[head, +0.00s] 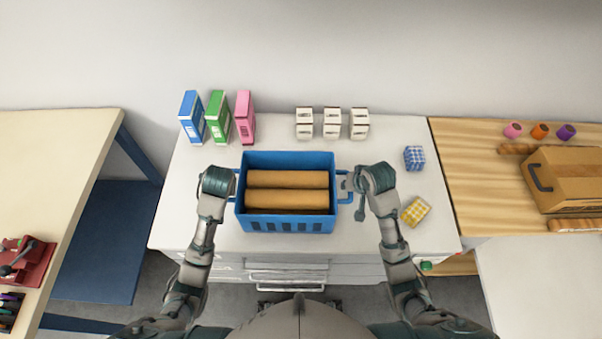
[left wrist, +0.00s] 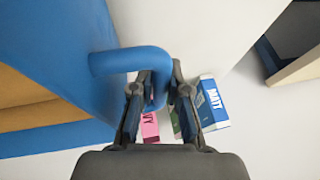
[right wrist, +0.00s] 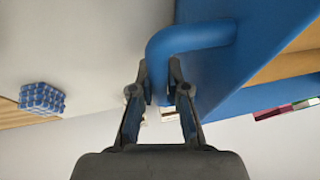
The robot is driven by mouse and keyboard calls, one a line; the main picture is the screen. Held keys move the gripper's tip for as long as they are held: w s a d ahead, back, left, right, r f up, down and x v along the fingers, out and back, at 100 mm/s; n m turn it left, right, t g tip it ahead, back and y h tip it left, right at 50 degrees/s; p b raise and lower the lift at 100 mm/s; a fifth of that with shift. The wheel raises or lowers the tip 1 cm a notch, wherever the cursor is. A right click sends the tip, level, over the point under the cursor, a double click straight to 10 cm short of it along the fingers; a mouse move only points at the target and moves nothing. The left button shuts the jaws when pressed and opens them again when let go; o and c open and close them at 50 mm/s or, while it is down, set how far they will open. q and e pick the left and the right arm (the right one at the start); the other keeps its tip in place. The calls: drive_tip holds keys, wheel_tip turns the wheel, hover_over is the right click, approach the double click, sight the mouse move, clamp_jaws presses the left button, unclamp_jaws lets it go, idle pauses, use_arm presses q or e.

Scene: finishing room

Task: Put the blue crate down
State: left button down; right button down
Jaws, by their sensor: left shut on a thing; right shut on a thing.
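The blue crate (head: 287,160) is in the middle of the head view, over the white worktop, with two brown rolls (head: 287,180) lying side by side in it. My left gripper (head: 232,184) is shut on the crate's left handle, which also shows in the left wrist view (left wrist: 130,61). My right gripper (head: 346,185) is shut on its right handle, seen between the fingers in the right wrist view (right wrist: 160,75). The crate looks level. I cannot tell whether its base touches the worktop.
On the white worktop (head: 385,225), blue (head: 191,117), green (head: 218,117) and pink (head: 244,117) boxes and several small white boxes (head: 332,123) stand behind the crate. A blue checked block (head: 414,158) and a yellow checked block (head: 415,211) are at right.

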use_arm(q)
drive_tip(key=shift+f, duration=0.45)
use_arm(e)
drive_tip(key=shift+f, duration=0.5)
use_arm(q)
drive_tip(key=c, duration=1.2)
unclamp_jaws()
drive_tip(key=shift+r, duration=0.25)
use_arm(e)
drive_tip(key=c, duration=1.2)
unclamp_jaws()
drive_tip(key=shift+r, duration=0.25)
use_arm(q)
drive_tip(key=o, duration=0.9)
drive_tip(key=shift+c, duration=0.2)
use_arm(e)
drive_tip(key=shift+o, duration=0.2)
use_arm(q)
drive_tip(key=shift+d, duration=0.1)
use_arm(e)
drive_tip(key=shift+a, duration=0.1)
